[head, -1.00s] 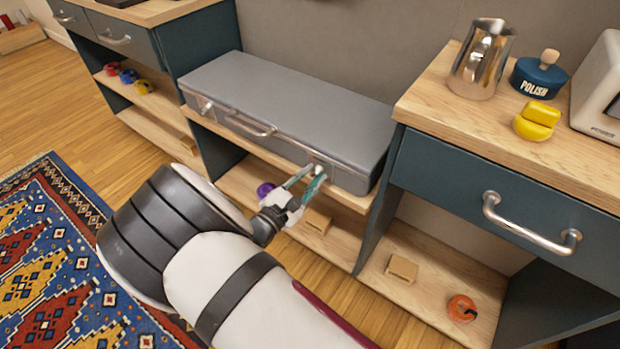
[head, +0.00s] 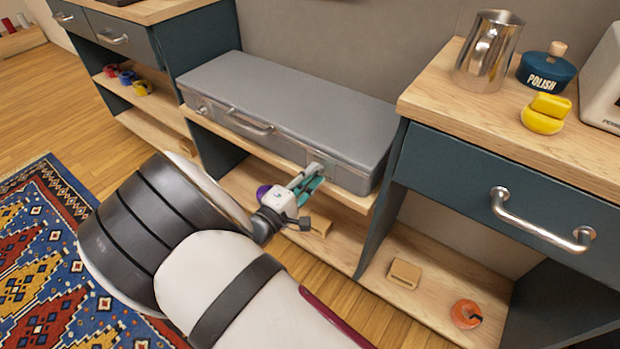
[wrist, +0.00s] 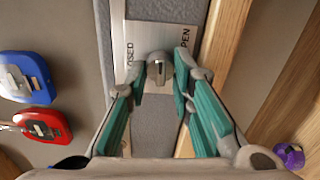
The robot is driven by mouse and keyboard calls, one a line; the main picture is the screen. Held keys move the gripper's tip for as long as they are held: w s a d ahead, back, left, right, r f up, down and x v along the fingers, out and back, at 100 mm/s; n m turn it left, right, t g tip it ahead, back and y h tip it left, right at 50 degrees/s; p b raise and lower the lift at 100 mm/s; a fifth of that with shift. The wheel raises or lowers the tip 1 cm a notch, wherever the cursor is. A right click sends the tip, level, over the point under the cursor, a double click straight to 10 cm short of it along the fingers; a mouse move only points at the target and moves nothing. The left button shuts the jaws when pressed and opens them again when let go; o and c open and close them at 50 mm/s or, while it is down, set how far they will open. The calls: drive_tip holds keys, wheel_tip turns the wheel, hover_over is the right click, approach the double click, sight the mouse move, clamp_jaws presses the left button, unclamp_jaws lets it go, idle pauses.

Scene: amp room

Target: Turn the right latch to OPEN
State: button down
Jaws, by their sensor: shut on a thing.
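A long grey case (head: 290,100) lies on the bench shelf with its latched front towards me. Its right latch shows in the wrist view as a metal knob (wrist: 158,70) on a pale plate (wrist: 143,44). The partly covered lettering on the plate reads as CLOSED on the left and OPEN on the right. The knob's ridge stands roughly upright in that picture, between the words. My gripper (wrist: 161,73) has its green-padded fingers shut on the knob, one on each side. In the head view my gripper (head: 314,176) hides this latch. The left latch (head: 203,108) is clear.
The case's handle (head: 250,123) is left of my gripper. A drawer unit (head: 480,175) with a protruding handle stands close on the right. A purple object (wrist: 289,156) sits below. Blue (wrist: 25,77) and red (wrist: 42,125) objects show at the wrist view's left.

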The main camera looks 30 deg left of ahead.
drive_tip(key=shift+s+f+m, duration=0.1)
drive_tip(key=shift+f+m, duration=0.1)
drive_tip(key=shift+m, duration=0.3)
drive_tip(key=c, duration=1.4)
unclamp_jaws()
drive_tip(key=shift+r, duration=0.1)
drive_tip(key=s, duration=0.7)
drive_tip(key=shift+s+a, duration=0.25)
